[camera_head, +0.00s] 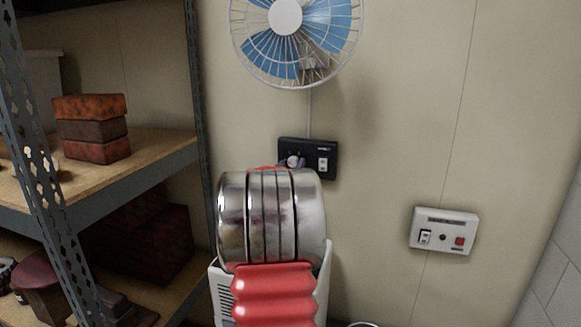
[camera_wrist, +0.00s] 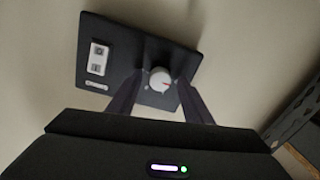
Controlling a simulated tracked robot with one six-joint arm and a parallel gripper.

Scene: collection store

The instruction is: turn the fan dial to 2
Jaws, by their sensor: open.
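The fan dial (camera_wrist: 160,80) is a round pale knob with a small red mark on the black control plate (camera_wrist: 127,58). In the head view the black plate (camera_head: 322,168) is on the wall below the blue-bladed fan (camera_head: 328,14), and the dial (camera_head: 293,161) shows at its left. My gripper (camera_wrist: 157,100) is open, with one dark finger on each side of the dial in the wrist view. I cannot tell whether the fingers touch it. In the head view my arm hides most of the gripper. The numbers around the dial are too small to read.
A white rocker switch (camera_wrist: 98,60) is on the same plate. A white wall box (camera_head: 443,231) with a switch and red button is at the right. A metal shelf (camera_head: 140,150) with brick-like blocks (camera_head: 92,128) stands at the left. A white appliance (camera_head: 330,262) stands behind my arm.

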